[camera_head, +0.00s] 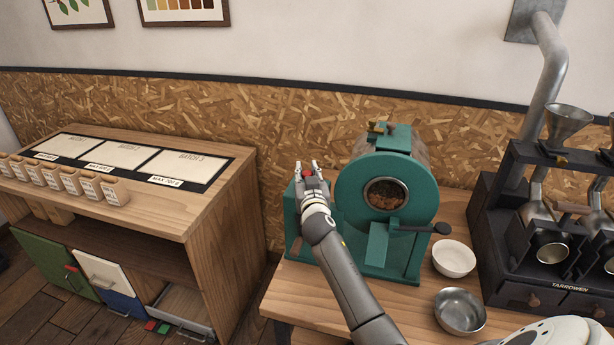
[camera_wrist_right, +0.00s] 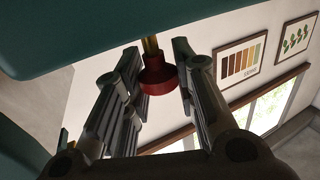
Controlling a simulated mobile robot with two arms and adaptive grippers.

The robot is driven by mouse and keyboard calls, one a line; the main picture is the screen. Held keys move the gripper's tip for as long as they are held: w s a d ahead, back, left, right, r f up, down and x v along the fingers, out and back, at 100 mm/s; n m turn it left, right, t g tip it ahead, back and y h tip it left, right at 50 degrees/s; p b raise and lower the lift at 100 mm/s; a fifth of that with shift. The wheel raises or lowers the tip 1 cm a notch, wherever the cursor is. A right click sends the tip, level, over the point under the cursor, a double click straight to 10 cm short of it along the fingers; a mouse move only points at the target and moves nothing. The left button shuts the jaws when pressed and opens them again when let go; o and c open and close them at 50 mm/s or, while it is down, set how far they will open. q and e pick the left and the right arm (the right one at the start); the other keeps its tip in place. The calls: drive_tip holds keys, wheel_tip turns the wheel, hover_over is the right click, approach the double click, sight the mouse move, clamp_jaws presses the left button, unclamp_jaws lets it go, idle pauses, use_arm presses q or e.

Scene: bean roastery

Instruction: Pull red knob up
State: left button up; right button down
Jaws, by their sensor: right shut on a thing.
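The red knob (camera_head: 308,173) is on the left side of the green roaster (camera_head: 350,205). My right gripper (camera_head: 308,170) is at the knob, with its fingers on either side of it, shut on it. In the right wrist view the red knob (camera_wrist_right: 159,78) sits on a brass-coloured stem between the fingers of my right gripper (camera_wrist_right: 158,82). The knob's far side is hidden. My left gripper is in neither view.
A white bowl (camera_head: 454,258) and a metal bowl (camera_head: 460,311) stand right of the roaster. A black machine (camera_head: 535,290) with metal funnels is further right. A wooden cabinet (camera_head: 215,200) with several small containers stands at the left. The wall is close behind the roaster.

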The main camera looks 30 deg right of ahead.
drive_tip(key=shift+r, duration=0.25)
drive_tip(key=c, duration=1.3)
unclamp_jaws()
drive_tip(key=shift+o, duration=0.7)
drive_tip(key=v, duration=1.2)
